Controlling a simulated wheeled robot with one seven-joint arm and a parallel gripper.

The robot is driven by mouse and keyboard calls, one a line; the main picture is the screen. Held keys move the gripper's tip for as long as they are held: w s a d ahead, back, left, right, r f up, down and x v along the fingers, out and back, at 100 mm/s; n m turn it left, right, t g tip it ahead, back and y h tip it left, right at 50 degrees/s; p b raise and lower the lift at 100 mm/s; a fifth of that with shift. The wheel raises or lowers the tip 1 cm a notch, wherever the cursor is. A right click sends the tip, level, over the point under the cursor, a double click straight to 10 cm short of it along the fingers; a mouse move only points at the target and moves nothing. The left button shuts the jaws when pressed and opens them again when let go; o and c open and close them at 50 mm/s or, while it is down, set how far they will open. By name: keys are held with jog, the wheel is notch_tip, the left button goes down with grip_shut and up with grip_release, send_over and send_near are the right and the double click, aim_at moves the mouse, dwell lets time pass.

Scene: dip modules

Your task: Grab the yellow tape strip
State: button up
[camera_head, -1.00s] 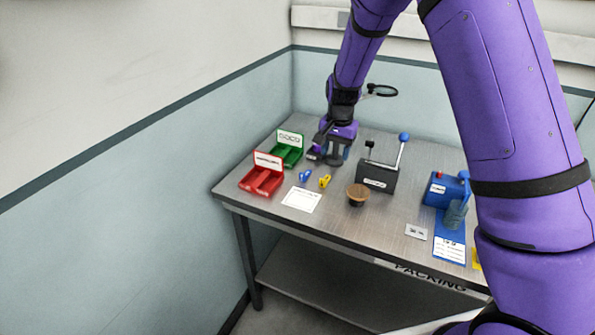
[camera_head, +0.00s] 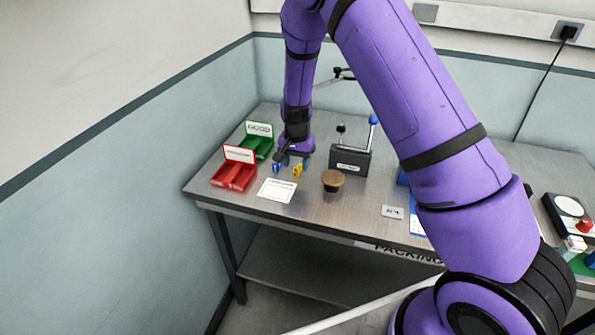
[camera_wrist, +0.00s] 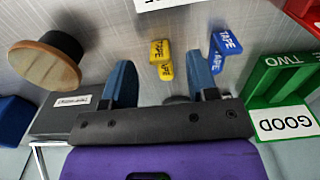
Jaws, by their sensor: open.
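The yellow tape strip (camera_head: 297,169) lies on the metal table, just in front of my gripper (camera_head: 290,158). In the wrist view the yellow strip (camera_wrist: 160,52) is a bent piece marked TAPE. It shows in the gap between the two blue fingers of my gripper (camera_wrist: 161,72). The fingers are open and apart from the strip. I cannot tell how far above the table they are. A similar blue tape strip (camera_wrist: 224,48) lies to the right, beyond the right finger; in the head view it is a blue strip (camera_head: 276,167) left of the yellow one.
A red bin (camera_head: 234,174) and a green bin labelled GOOD (camera_head: 259,144) stand at the left. A white card (camera_head: 277,190) lies in front. A brown-topped round object (camera_head: 333,181) and a dark lever box (camera_head: 350,160) stand to the right. The table's front is mostly clear.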

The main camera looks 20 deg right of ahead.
notch_tip(320, 180, down, 3)
jog(key=shift+r, duration=0.1)
grip_shut()
